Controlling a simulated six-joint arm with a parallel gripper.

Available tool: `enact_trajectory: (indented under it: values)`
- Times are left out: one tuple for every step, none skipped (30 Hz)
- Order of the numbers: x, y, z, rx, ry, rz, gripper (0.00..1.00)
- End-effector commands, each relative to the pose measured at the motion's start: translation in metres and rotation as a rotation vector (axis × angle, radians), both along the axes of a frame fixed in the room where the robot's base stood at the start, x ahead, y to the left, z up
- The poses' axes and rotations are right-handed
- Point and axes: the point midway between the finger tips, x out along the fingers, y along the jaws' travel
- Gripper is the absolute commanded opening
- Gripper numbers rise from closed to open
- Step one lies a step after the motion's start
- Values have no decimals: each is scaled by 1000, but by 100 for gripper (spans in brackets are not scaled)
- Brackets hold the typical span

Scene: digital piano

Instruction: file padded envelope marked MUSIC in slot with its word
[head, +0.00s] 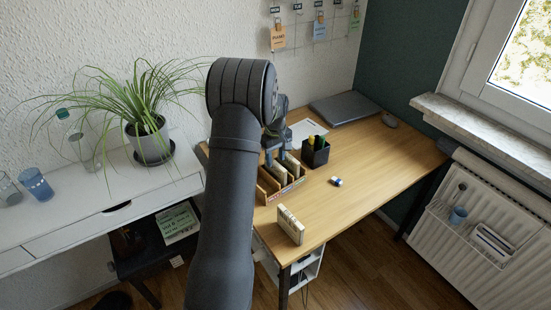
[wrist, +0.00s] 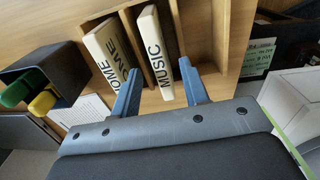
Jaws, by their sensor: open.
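The cream padded envelope marked MUSIC (wrist: 155,52) stands in a compartment of the wooden rack (head: 270,185) on the desk. Another cream envelope, marked HOME (wrist: 110,52), stands to its left in the wrist view. My gripper (wrist: 157,72) is open, with one blue finger on each side of the MUSIC envelope's near end. Gaps show between the fingers and the envelope. In the head view my gripper (head: 275,157) is just above the rack, partly hidden by my arm. No slot word is legible in either view.
A third cream block-like item (head: 290,225) stands on the desk in front of the rack. A dark pen cup (head: 316,152) stands close beside the rack. A small blue-and-white object (head: 336,181) lies to the right.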

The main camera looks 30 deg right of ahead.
Motion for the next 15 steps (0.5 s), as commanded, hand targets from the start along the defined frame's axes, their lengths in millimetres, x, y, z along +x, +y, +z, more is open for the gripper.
enact_trajectory:
  values:
    - [0, 0, 4, -2, -2, 0, 41]
    - [0, 0, 7, -2, -2, 0, 41]
    - [1, 0, 10, -2, -2, 0, 41]
    - [0, 0, 12, -2, -2, 0, 41]
    - [0, 0, 14, -2, -2, 0, 41]
    - [0, 0, 17, -2, -2, 0, 41]
    - [0, 0, 19, -2, -1, 0, 41]
    - [0, 0, 21, -2, -1, 0, 41]
    - [0, 0, 23, -2, -2, 0, 41]
    - [0, 0, 25, -2, -2, 0, 41]
    - [0, 0, 28, -2, -2, 0, 41]
    - [0, 0, 31, -2, -2, 0, 41]
    - [0, 0, 33, -2, -2, 0, 41]
    - [0, 0, 35, -2, -2, 0, 41]
    - [0, 0, 38, -2, -2, 0, 41]
